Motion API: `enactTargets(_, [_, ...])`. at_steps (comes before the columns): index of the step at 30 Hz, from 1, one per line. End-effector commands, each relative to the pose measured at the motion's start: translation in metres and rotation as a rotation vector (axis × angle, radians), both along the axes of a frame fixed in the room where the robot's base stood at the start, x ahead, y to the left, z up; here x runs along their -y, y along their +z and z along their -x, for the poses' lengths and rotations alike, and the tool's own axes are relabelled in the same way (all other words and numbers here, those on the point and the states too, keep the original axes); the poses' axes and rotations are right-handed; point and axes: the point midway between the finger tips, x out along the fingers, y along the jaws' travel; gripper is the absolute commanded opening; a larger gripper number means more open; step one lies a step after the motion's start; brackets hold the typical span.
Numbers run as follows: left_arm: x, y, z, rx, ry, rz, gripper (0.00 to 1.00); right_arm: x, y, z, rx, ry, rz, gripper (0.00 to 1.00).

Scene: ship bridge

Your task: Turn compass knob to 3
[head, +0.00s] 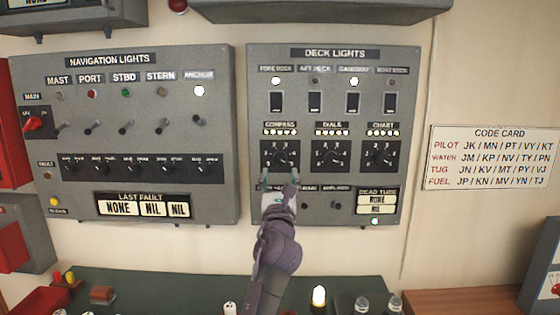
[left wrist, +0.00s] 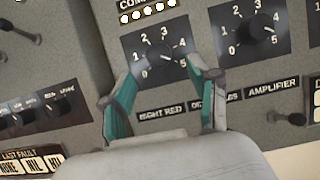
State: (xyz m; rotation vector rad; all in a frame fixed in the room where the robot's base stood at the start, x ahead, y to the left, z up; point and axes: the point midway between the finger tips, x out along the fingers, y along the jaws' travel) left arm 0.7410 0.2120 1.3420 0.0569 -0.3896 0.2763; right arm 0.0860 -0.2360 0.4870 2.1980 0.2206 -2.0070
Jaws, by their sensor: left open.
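The compass knob (head: 280,156) is a dark round knob on a black plate in the deck lights panel (head: 410,125). In the left wrist view the compass knob (left wrist: 165,70) sits in a dial marked 0 to 5. Its pointer seems to face the right side near 5, but I cannot tell exactly. My left gripper (head: 281,179) is open and empty just below the knob. In the left wrist view the fingers of the left gripper (left wrist: 161,88) stand apart on either side of the plate's lower part; contact is not clear. My right gripper is not in view.
The dials knob (head: 331,156) and chart knob (head: 383,156) are to the right. Small toggles (head: 336,205) sit below. The navigation lights panel (head: 236,140) is left, with a gap between panels. A code card (head: 490,158) hangs right. A dark green console (head: 180,290) is below.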

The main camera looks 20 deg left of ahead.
Motion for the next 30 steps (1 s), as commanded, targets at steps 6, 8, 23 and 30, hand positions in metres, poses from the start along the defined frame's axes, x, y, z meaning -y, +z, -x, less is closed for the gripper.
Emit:
enactTargets(6, [-0.010, 0.015, -0.033, 0.001, 0.001, 0.003, 0.61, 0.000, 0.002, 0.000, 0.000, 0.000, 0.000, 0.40])
enactTargets(8, [-0.011, 0.016, -0.038, 0.001, 0.001, 0.003, 0.61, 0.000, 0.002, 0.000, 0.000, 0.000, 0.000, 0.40])
enactTargets(23, [-0.014, 0.020, -0.046, 0.001, -0.001, 0.002, 0.53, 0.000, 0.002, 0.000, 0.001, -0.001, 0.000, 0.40])
enactTargets(30, [-0.014, 0.019, -0.046, 0.001, -0.001, 0.002, 0.13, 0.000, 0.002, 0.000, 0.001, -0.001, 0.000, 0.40])
